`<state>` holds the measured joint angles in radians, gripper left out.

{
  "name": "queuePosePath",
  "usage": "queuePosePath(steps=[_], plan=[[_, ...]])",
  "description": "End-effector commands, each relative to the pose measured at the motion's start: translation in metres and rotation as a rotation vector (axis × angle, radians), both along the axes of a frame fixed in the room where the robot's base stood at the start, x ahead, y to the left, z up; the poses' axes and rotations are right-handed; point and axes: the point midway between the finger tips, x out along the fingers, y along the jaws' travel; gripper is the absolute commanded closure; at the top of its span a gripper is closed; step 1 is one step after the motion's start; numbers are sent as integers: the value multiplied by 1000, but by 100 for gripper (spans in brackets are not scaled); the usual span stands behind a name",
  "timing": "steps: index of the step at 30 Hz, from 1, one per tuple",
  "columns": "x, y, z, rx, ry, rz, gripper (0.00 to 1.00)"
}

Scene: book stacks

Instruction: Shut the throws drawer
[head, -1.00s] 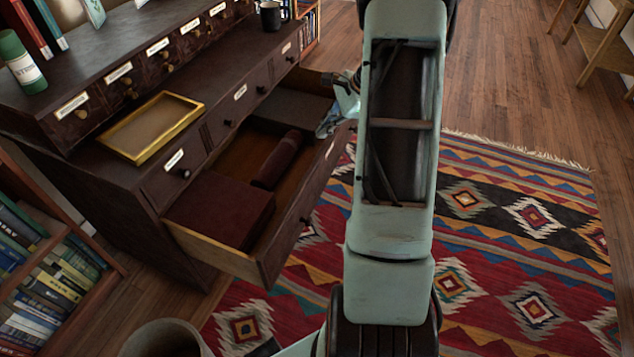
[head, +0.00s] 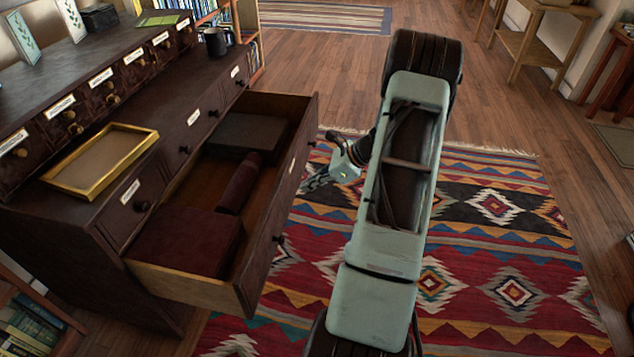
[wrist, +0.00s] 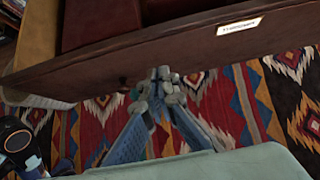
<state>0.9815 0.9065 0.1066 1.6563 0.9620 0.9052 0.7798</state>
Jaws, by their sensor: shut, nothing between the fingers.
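The open drawer (head: 285,200) is pulled well out of the dark wooden dresser (head: 110,225). It holds a dark red folded block (head: 185,240), a dark red roll (head: 239,182) and a flat dark box (head: 245,135). Its label is too small to read in the head view. My gripper (head: 306,187) is outside the drawer, close to its front face. In the wrist view my gripper (wrist: 164,80) has its fingertips together beside the drawer front (wrist: 185,48), near a small dark knob (wrist: 123,82). I cannot tell whether they touch it.
A gold-rimmed tray (head: 100,160) lies on the dresser's lower ledge, with a dark mug (head: 218,40) farther back. A patterned rug (head: 470,250) covers the floor before the drawer. Wooden side tables (head: 540,40) stand at the far right; the floor between is clear.

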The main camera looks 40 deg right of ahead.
Motion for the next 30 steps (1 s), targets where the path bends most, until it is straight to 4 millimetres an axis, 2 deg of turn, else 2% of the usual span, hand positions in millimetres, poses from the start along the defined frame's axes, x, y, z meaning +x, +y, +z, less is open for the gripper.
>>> queuePosePath(steps=[1,5,9,13,30], plan=[[6,6,-13,2,1,2,100],[20,18,-30,1,1,3,100],[37,32,-26,-2,-2,3,100],[45,39,-25,-2,0,1,100],[52,44,-23,-2,0,1,100]])
